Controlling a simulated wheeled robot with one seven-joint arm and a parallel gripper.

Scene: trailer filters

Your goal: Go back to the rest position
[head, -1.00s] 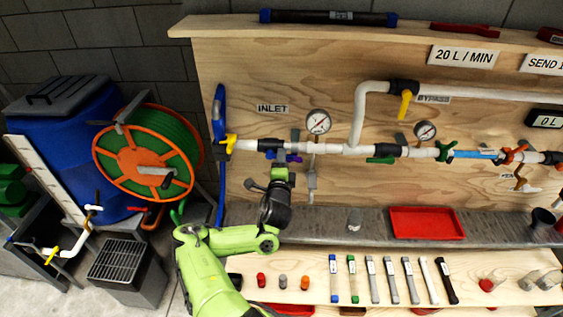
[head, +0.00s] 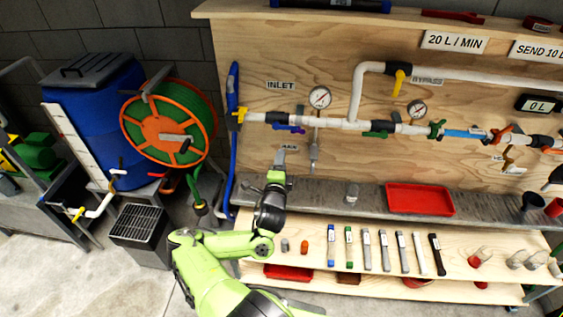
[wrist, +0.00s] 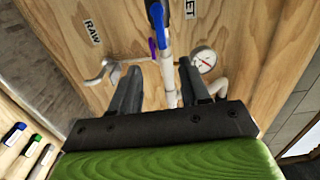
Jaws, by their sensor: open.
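My green arm with its dark wrist stands in front of the wooden panel (head: 330,55). My gripper (head: 283,155) is at the end of the raised wrist, below the white pipe (head: 340,124) and left of the short vertical branch under the round gauge (head: 320,97). In the wrist view my gripper (wrist: 160,78) has its two dark fingers apart, with nothing held between them. The white pipe (wrist: 167,70) shows beyond the gap and looks apart from the fingers. A purple handle (wrist: 152,47) and the gauge (wrist: 204,60) also show there.
A grey ledge (head: 325,191) and a wooden shelf (head: 300,233) with markers and small caps lie near my arm. A red tray (head: 420,199) sits on the ledge. A hose reel (head: 168,135) and blue barrel (head: 98,105) stand left. Floor (head: 80,270) is clear at lower left.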

